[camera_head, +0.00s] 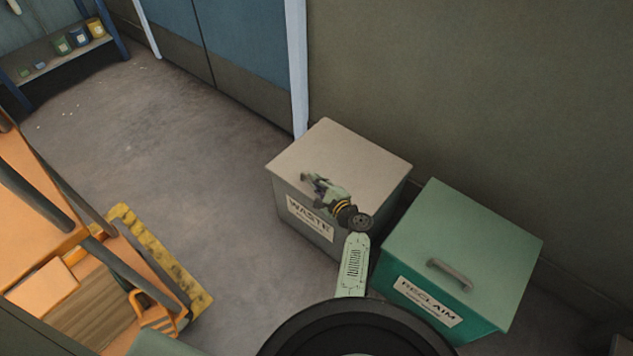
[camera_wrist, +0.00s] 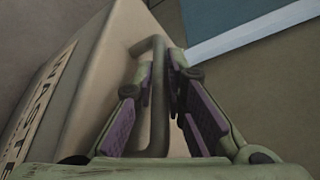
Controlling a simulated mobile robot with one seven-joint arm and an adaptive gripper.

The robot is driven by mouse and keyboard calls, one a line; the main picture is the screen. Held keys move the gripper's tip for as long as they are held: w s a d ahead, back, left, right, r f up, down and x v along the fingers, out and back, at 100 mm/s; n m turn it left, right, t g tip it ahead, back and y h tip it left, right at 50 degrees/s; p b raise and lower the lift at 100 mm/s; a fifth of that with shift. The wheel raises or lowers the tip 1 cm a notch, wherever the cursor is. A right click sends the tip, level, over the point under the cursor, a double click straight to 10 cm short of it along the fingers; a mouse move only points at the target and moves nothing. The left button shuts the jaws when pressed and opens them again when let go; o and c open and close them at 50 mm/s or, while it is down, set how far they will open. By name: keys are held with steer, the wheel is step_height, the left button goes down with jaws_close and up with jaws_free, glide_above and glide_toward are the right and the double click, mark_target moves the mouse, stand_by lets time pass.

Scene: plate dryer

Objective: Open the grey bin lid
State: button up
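The grey bin (camera_head: 303,215), labelled WASTE, stands against the wall with its flat grey lid (camera_head: 350,155) down. My gripper (camera_head: 313,182) is at the lid's front edge, above the label, and covers most of the handle in the head view. In the wrist view the bent grey handle bar (camera_wrist: 158,80) runs between my gripper's (camera_wrist: 164,85) two purple-padded fingers. The fingers stand on either side of the bar, with a gap showing at their nearer parts. Contact at the fingertips is hard to make out.
A green RECLAIM bin (camera_head: 462,235) with a handle on its lid stands close on the right. An orange cart (camera_head: 40,205) and a yellow-edged platform (camera_head: 165,255) are on the left. The floor (camera_head: 170,130) between them is clear. A wall rises behind the bins.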

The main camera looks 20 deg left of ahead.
jaws_close()
stand_by(0.4)
